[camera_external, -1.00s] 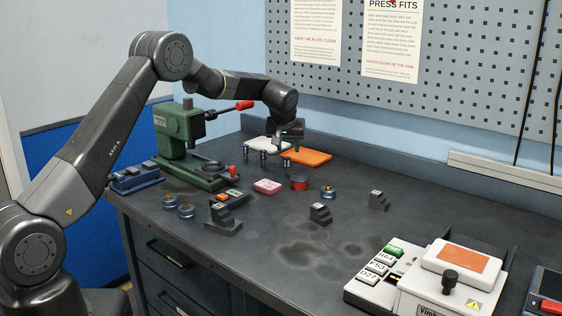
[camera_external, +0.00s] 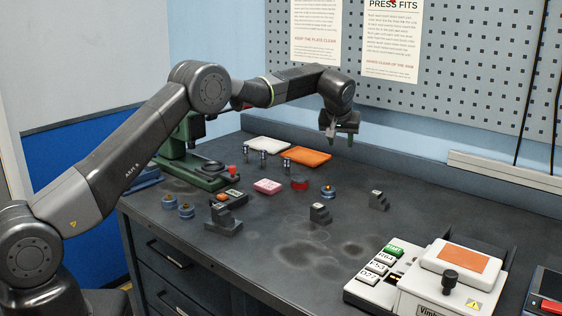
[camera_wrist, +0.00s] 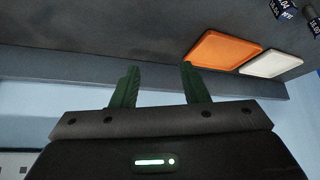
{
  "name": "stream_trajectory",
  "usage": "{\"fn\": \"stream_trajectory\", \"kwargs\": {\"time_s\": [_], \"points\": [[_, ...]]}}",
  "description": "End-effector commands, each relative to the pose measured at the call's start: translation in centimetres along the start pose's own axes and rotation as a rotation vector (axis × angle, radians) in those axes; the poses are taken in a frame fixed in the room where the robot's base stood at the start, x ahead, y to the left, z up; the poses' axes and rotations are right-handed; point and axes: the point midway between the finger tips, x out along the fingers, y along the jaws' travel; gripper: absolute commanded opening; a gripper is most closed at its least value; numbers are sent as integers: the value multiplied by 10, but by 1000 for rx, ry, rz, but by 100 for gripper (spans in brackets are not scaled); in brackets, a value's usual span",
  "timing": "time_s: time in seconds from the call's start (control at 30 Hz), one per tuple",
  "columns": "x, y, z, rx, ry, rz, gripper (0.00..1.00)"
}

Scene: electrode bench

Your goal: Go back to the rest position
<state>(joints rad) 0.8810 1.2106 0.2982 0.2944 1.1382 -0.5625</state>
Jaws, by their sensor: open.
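My gripper (camera_external: 341,138) is raised above the back of the bench in the external view, to the right of the orange tray (camera_external: 307,156) and well above the bench top. In the wrist view my gripper (camera_wrist: 157,88) shows two green fingers spread apart with nothing between them. The orange tray (camera_wrist: 224,50) lies beyond the fingers to the right, and the white tray (camera_wrist: 272,64) is beside it. Nothing touches the fingers.
A green press (camera_external: 190,140) stands at the left, partly behind my arm. Small metal posts (camera_external: 262,158), a pink block (camera_external: 267,187), a red-topped piece (camera_external: 299,183) and stepped dark blocks (camera_external: 320,213) stand mid-bench. A white machine (camera_external: 430,280) is at front right.

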Motion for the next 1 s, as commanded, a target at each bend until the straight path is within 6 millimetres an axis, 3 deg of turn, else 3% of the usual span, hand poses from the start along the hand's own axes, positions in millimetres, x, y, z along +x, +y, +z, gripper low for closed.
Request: {"fn": "stream_trajectory", "kwargs": {"time_s": [0.13, 0.67, 1.0], "points": [[-4, 31, 8, 17, 0, 12, 41], [80, 29, 62, 16, -3, 11, 41], [66, 29, 62, 15, 0, 12, 41]]}}
